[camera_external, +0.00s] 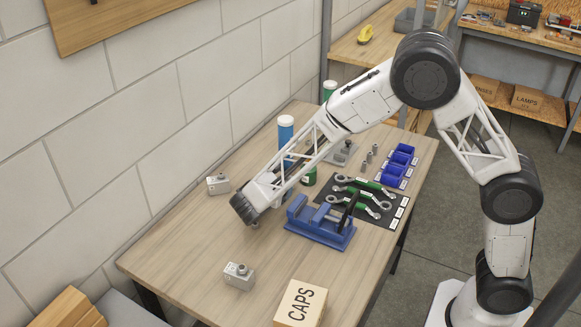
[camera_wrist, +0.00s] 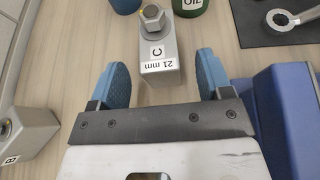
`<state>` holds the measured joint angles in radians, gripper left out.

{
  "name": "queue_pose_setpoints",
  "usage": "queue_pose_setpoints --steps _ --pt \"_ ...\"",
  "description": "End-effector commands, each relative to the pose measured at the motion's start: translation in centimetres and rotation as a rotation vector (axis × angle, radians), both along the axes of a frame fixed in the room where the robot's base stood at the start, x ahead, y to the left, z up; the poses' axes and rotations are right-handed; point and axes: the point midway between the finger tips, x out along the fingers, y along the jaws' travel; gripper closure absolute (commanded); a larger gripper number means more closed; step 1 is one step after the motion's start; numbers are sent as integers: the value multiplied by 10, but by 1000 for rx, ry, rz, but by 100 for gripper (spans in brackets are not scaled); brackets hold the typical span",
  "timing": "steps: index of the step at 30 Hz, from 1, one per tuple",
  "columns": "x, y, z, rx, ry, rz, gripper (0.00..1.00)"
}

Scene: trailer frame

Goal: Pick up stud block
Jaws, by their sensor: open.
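A grey stud block marked C and 21 mm (camera_wrist: 160,62), with a hex stud on it, stands between my gripper's two blue fingers in the wrist view. My gripper (camera_wrist: 160,82) is open, with a gap on each side of the block. In the external view my gripper (camera_external: 243,214) is low over the table, left of the blue vise, and largely hides this block. A second grey stud block marked B (camera_wrist: 22,140) shows at lower left in the wrist view. In the external view, grey stud blocks stand near the wall (camera_external: 218,184) and nearer the front (camera_external: 238,277).
The blue vise (camera_external: 318,228) stands close to the right of my gripper. A blue bottle (camera_external: 285,134) and a dark mat (camera_external: 385,205) with wrenches lie beyond. The table's front left (camera_external: 180,250) is clear.

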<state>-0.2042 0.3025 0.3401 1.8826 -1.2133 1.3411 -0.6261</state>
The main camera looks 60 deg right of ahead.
Motion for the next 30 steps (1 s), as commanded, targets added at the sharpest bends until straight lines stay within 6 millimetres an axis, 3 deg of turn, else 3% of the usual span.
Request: queue_pose_setpoints --steps 12,30 --pt "3 -40 -14 -1 1 -1 28" --pt "3 -43 -16 0 0 0 28"
